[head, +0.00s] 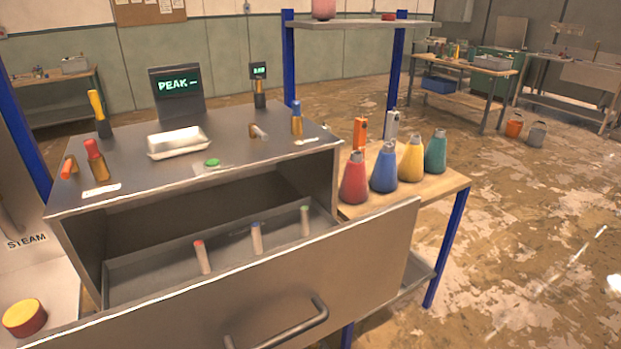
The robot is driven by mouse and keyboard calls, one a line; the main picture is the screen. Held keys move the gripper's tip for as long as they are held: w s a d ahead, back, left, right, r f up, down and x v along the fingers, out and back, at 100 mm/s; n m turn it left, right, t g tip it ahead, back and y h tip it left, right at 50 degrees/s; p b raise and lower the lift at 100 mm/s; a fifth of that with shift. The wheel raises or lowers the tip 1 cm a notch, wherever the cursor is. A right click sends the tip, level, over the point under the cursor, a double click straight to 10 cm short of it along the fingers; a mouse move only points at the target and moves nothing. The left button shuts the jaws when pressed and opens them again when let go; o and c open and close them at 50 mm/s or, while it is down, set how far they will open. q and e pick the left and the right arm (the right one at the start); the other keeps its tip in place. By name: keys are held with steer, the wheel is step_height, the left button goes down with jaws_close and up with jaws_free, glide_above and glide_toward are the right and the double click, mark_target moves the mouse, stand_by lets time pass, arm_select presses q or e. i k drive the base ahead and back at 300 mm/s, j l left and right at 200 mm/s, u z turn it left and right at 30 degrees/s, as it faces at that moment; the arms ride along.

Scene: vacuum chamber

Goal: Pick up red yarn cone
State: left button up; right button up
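The red yarn cone (354,180) stands upright on a small wooden table (447,181), at the left end of a row of cones. A blue cone (384,169), a yellow cone (411,160) and a teal cone (436,152) stand to its right. The red cone is close beside the grey cabinet and behind the top of its open front panel. Neither of my grippers shows in the head view.
The cabinet's open front panel (380,250) with a handle (290,325) stands in the foreground. Orange (360,133) and white (392,124) upright objects stand behind the cones. A blue-posted shelf (365,38) rises behind. The floor at right (540,220) is clear.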

mark_target(354, 186)
steer(key=i+l+u, duration=0.2)
steer(key=l, duration=0.15)
steer(key=i+l+u, duration=0.15)
steer(key=l, duration=0.2)
steer(key=i+l+u, duration=0.2)
steer(key=l, duration=0.2)
steer(key=i+l+u, duration=0.2)
steer(key=l, duration=0.2)
steer(key=l+u, duration=0.2)
steer(key=l, duration=0.2)
